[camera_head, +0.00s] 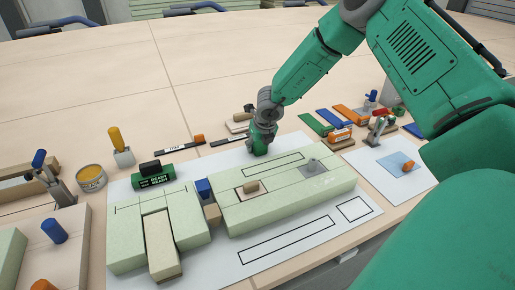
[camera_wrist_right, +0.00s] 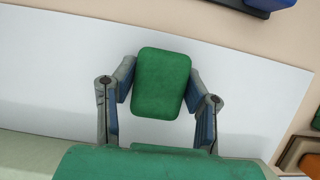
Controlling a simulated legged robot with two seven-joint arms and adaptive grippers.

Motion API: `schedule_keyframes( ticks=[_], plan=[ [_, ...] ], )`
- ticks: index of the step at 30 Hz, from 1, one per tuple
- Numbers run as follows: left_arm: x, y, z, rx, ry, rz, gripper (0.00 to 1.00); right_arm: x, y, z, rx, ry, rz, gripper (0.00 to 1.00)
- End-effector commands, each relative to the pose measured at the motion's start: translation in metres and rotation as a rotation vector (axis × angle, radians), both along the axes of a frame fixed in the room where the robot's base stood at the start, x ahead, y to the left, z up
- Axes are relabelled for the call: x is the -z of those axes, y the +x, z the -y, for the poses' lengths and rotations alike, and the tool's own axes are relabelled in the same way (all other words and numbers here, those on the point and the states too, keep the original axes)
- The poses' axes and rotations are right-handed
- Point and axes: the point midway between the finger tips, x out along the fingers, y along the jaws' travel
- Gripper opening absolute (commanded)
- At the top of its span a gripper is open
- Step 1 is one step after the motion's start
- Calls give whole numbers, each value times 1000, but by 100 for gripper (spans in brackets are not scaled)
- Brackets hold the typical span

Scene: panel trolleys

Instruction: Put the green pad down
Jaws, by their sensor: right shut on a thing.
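The green pad (camera_wrist_right: 162,82) is a rounded rectangular block between the two fingers of my right gripper (camera_wrist_right: 160,105) in the right wrist view. The fingers are shut on its sides. In the head view my right gripper (camera_head: 259,143) points down just behind the long pale green panel (camera_head: 290,192), over the white sheet (camera_head: 222,160). The pad itself is hard to tell from the green gripper there. I cannot tell whether the pad touches the sheet. My left gripper is not in view.
A second pale green panel assembly (camera_head: 125,235) stands at the left of the sheet. A green box (camera_head: 153,180) with white lettering lies behind it. Green, blue and orange strips (camera_head: 335,120) lie at the right. The sheet's front, with outlined rectangles (camera_head: 290,240), is clear.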

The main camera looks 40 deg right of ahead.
Motion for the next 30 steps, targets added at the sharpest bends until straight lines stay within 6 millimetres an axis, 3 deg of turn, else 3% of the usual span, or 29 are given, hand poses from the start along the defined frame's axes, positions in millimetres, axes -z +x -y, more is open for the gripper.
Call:
schedule_keyframes(
  ticks=[10, 11, 12, 13, 30],
  plan=[
    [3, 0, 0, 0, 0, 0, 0, 5, 0, -1, -1, -1, -1, 8],
    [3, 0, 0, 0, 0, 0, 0, 6, -1, -1, -1, -1, -1, 42],
    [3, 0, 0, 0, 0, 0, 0, 5, -1, -1, -1, 0, -1, 56],
    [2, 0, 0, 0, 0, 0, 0, 5, -1, -1, -1, 0, -2, 60],
    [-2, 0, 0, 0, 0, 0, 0, -1, -1, 1, 1, -1, -2, 60]
  ],
)
